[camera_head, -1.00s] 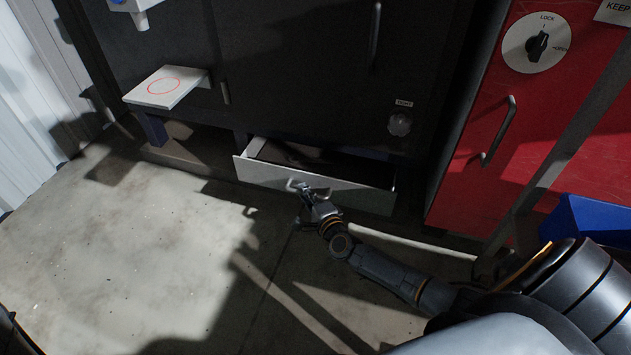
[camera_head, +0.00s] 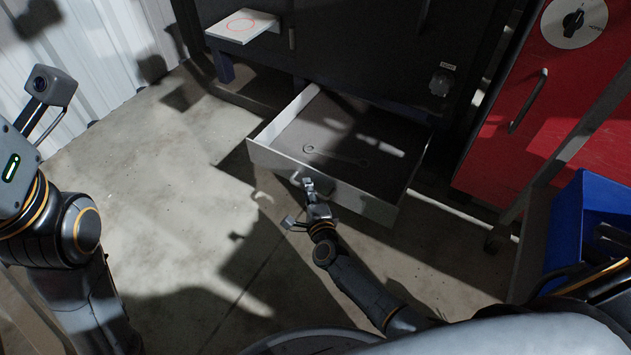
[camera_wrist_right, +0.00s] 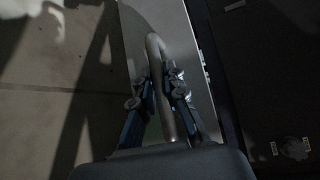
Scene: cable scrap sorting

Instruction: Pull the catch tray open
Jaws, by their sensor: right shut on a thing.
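The catch tray (camera_head: 375,203) is a grey drawer standing well out from the bottom of the dark machine in the head view. A thin ring-ended item (camera_head: 337,157) lies on its floor. My right gripper (camera_head: 308,183) is at the tray's front, shut on its bar handle. In the right wrist view the curved handle (camera_wrist_right: 153,45) runs between the fingers of my right gripper (camera_wrist_right: 162,85), beside the pale front panel (camera_wrist_right: 185,50). My left arm is at the left edge, away from the tray; its fingers cannot be made out.
A white shelf with a red ring (camera_head: 242,26) juts from the dark machine (camera_head: 350,50) above left. A red cabinet (camera_head: 590,130) and a blue bin (camera_head: 568,230) stand to the right. The concrete floor (camera_head: 165,190) left of the tray is clear.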

